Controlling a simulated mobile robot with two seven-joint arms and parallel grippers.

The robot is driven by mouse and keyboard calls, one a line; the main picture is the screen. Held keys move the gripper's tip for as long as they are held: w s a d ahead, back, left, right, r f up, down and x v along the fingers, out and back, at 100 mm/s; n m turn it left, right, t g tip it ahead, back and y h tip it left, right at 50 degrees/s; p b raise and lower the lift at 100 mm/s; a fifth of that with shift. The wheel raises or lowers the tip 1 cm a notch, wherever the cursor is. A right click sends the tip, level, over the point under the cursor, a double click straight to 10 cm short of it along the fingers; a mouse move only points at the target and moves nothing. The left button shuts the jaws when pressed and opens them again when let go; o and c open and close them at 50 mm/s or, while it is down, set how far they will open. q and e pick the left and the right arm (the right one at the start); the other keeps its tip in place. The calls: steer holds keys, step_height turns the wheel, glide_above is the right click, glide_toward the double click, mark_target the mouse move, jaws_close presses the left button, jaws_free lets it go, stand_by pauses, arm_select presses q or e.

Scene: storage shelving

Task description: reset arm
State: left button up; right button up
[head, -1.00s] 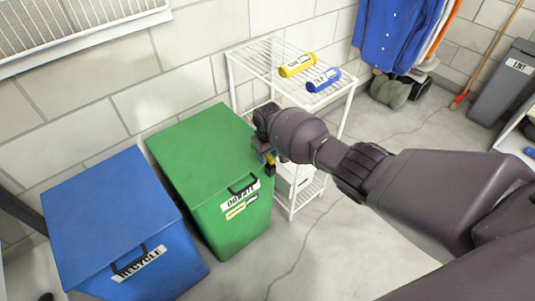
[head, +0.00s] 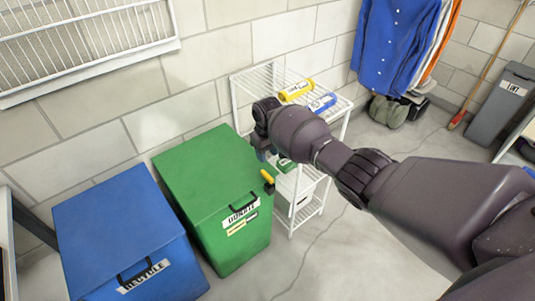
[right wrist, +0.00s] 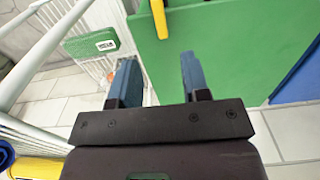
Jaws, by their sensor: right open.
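My right arm reaches in from the right in the head view. Its gripper (head: 264,153) is beside the right edge of the green donate bin (head: 205,180), in front of the white wire shelf. In the right wrist view the two blue fingers (right wrist: 158,82) stand apart with nothing between them. The green bin (right wrist: 215,50) shows beyond them. My left gripper is not in view.
A blue recycle bin (head: 120,230) stands left of the green one. The white wire shelf (head: 258,80) carries a yellow bottle (head: 296,91) and a blue bottle (head: 322,103) on top. A small yellow object (head: 267,176) shows at the green bin's edge. Floor lies open at right front.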

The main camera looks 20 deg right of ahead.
stand_by(0.3)
steer(key=w+a+r+n+t+y, duration=0.1)
steer(key=w+a+r+t+y, duration=0.1)
steer(key=w+a+r+t, duration=0.7)
steer(key=s+d+f+m, duration=0.1)
steer(key=s+d+f, duration=0.3)
steer(key=s, duration=1.2)
steer(key=s+d+f+m+t+h+p, duration=0.1)
steer(key=s+d+f, duration=0.3)
steer(key=s, duration=1.3)
steer(key=s+d+f+m+t+h, duration=0.1)
steer(key=s+d+f, duration=0.3)
steer(key=s, duration=1.2)
steer(key=d, duration=0.3)
steer(key=shift+s+m, duration=0.25)
steer(key=shift+m, duration=0.05)
